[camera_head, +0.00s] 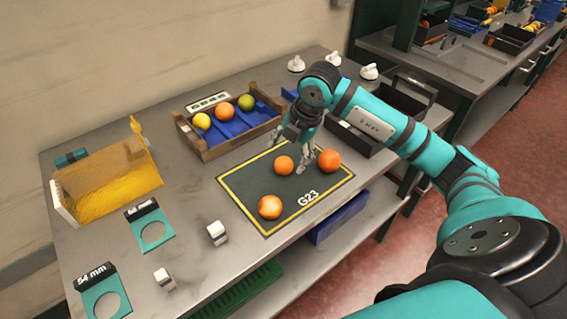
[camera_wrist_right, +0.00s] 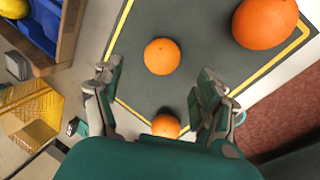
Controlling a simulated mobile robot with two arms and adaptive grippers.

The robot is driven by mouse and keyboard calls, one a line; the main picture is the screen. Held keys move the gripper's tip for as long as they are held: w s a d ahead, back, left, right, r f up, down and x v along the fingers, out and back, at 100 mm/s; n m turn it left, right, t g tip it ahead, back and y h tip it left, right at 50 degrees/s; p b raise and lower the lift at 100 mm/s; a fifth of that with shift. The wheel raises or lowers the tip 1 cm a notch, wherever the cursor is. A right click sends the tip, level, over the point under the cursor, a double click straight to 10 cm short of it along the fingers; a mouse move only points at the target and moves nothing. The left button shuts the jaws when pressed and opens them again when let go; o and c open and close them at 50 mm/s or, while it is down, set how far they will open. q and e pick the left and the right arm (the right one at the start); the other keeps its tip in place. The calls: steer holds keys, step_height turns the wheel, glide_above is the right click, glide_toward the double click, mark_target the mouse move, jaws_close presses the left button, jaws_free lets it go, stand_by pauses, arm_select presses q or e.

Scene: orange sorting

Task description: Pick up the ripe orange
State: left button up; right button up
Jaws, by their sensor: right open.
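Three oranges lie apart on the dark mat (camera_head: 245,185) marked G23: a front one (camera_head: 270,207), a middle one (camera_head: 284,165) and a right one (camera_head: 329,161). My right gripper (camera_head: 306,161) is open and empty above the mat, between the middle and right oranges in the head view. In the right wrist view its fingers (camera_wrist_right: 157,80) are spread. One orange (camera_wrist_right: 161,56) shows just beyond the fingertips, another (camera_wrist_right: 166,125) is partly hidden by the gripper, and a large one (camera_wrist_right: 265,22) is at upper right. My left gripper is out of view.
A wooden crate (camera_head: 207,154) with blue dividers behind the mat holds yellow, orange and green fruit. A yellow mesh bin (camera_head: 120,180) stands at left. Ring gauges (camera_head: 153,232) and white blocks (camera_head: 217,232) lie in front. A dark tray (camera_head: 356,139) sits behind the arm.

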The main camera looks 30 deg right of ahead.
mark_target(286, 160)
steer(key=shift+w+f+p, duration=0.15)
steer(key=shift+f+p, duration=0.25)
steer(key=shift+f, duration=0.25)
steer(key=p+x, duration=0.1)
steer(key=x, duration=0.2)
steer(key=shift+w+d+f, duration=0.1)
steer(key=shift+w+f, duration=0.05)
steer(key=shift+f, duration=0.35)
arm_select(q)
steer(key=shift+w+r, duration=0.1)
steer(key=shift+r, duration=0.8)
arm_select(e)
steer(key=c, duration=1.3)
